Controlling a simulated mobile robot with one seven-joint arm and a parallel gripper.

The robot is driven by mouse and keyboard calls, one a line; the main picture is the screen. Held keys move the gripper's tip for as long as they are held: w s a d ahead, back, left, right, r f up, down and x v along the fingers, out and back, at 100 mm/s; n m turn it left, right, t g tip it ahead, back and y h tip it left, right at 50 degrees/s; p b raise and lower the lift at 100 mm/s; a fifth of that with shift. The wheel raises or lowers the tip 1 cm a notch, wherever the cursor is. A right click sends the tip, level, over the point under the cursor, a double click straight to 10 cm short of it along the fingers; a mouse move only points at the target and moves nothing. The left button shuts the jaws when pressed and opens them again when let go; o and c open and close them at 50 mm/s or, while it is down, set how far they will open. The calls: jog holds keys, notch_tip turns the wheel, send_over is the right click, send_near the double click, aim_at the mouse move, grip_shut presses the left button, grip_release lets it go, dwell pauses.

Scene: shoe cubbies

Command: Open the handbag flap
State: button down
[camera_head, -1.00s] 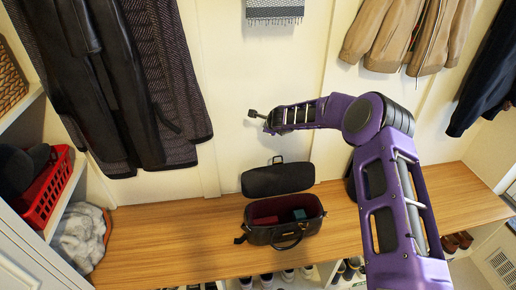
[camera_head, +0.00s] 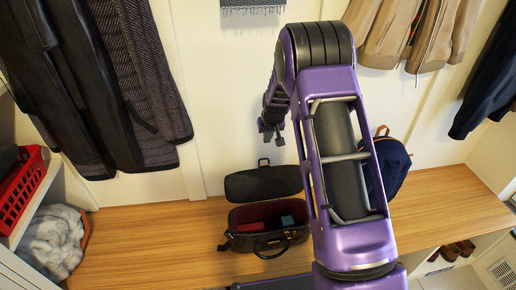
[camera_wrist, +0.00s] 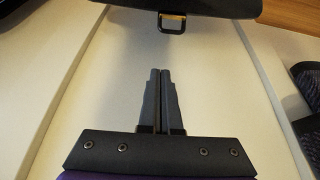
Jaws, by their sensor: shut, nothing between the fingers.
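The dark handbag (camera_head: 268,243) sits on the wooden bench, with its handle toward the front. Its flap (camera_head: 263,184) is open, lifted back behind the bag toward the wall. The reddish interior shows, with a red item and a teal item inside. My gripper (camera_head: 271,136) is above the flap's far edge, near the wall, apart from the bag. In the wrist view my gripper (camera_wrist: 160,72) is shut and empty. The flap's edge (camera_wrist: 215,8) with its clasp loop (camera_wrist: 172,22) lies beyond the fingertips, with a gap between.
The bench (camera_head: 150,245) has clear wood left of the bag. A dark blue backpack (camera_head: 390,165) stands on the right, partly behind my arm. Dark coats (camera_head: 100,90) hang at left and tan jackets (camera_head: 415,30) at right. A red basket (camera_head: 20,190) is on the left shelf.

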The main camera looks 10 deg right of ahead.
jog(key=x, duration=1)
jog(key=shift+s+d+r, duration=0.1)
jog(key=shift+s+r, duration=0.1)
jog(key=shift+s, duration=0.5)
jog(key=shift+s+a+r, duration=0.1)
jog(key=shift+s+r, duration=0.1)
jog(key=shift+s, duration=0.45)
jog(key=shift+s+d+r, duration=0.1)
jog(key=shift+s+r, duration=0.1)
jog(key=shift+s, duration=0.5)
